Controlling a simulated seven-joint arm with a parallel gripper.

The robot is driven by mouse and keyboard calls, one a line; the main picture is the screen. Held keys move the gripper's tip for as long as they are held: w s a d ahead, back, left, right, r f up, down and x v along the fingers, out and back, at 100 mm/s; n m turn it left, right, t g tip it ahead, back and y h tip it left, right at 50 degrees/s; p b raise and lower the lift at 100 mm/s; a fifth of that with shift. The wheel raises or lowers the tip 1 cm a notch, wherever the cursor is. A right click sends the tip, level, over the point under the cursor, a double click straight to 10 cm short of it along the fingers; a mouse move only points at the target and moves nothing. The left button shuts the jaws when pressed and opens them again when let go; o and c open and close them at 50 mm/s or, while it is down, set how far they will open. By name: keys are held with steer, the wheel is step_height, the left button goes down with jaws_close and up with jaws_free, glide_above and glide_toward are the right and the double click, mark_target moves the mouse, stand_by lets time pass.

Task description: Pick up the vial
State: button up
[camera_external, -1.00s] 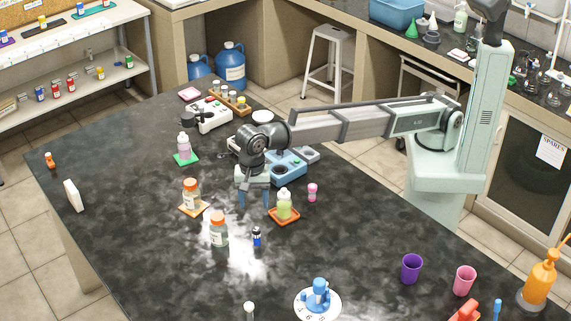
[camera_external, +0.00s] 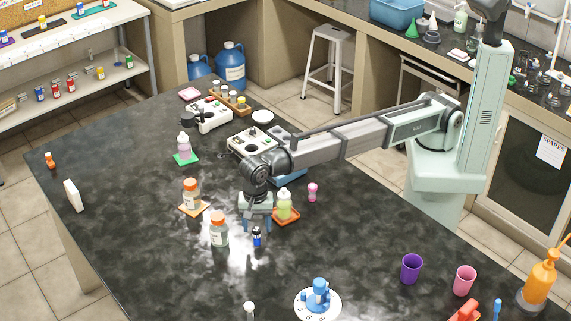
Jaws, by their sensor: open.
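A small dark blue vial (camera_external: 257,237) with a white band stands upright on the black bench, just right of an orange-capped bottle. A second small vial, pink (camera_external: 312,192), stands farther right, behind the green bottle. My gripper (camera_external: 257,225) points down with its blue fingers open, at or just above the dark blue vial. The fingers seem to be on either side of its top, but I cannot tell whether they touch it.
Orange-capped bottles (camera_external: 219,232) stand close to the left of my gripper. A yellow-green bottle (camera_external: 284,206) on an orange mat stands close to the right. A white round dial with a blue top (camera_external: 319,297) is at the front. The bench between is clear.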

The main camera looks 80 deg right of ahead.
mark_target(256, 229)
steer(key=shift+w+f, duration=0.15)
steer(key=shift+f, duration=2.1)
jaws_close()
